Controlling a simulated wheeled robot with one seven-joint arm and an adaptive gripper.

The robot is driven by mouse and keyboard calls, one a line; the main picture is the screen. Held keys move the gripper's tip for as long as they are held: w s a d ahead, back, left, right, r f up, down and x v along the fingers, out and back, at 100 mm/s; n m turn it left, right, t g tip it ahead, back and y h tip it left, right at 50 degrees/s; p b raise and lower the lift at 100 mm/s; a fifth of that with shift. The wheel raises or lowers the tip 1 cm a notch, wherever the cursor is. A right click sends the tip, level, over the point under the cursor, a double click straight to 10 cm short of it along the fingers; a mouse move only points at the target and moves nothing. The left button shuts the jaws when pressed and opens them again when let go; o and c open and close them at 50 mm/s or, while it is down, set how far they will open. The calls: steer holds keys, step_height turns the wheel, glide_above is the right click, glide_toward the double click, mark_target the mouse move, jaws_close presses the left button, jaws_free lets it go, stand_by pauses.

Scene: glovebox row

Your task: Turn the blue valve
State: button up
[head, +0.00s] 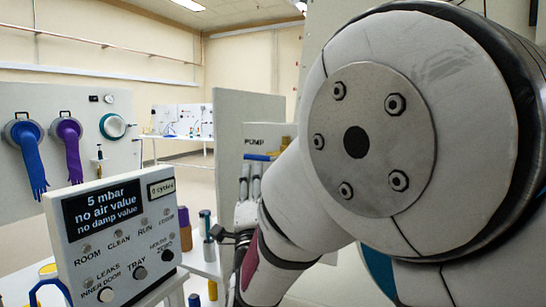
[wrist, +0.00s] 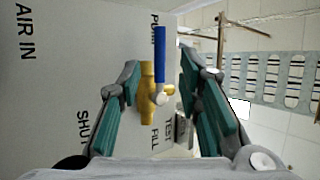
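The blue valve has a blue lever handle (wrist: 159,52) on a brass-yellow body (wrist: 147,92), mounted on a pale panel. In the wrist view the handle points up in the picture, beside the lettering PUMP. My gripper (wrist: 160,64) is open, with one teal-padded finger on each side of the valve and a visible gap to the handle on both sides. In the head view the blue handle (head: 257,157) lies roughly level below the PUMP label, just above my fingertips (head: 250,168). My arm hides part of the panel there.
A control box (head: 115,240) reading 5 mbar stands at the front left. Several small bottles and cylinders (head: 206,226) stand on a bench between it and my arm. A glovebox panel (head: 70,120) with blue and purple gloves is at the left. A rack (wrist: 285,80) shows at right.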

mark_target(256, 158)
steer(key=x, duration=0.8)
steer(key=shift+p, duration=0.35)
steer(key=shift+d, duration=0.1)
jaws_close()
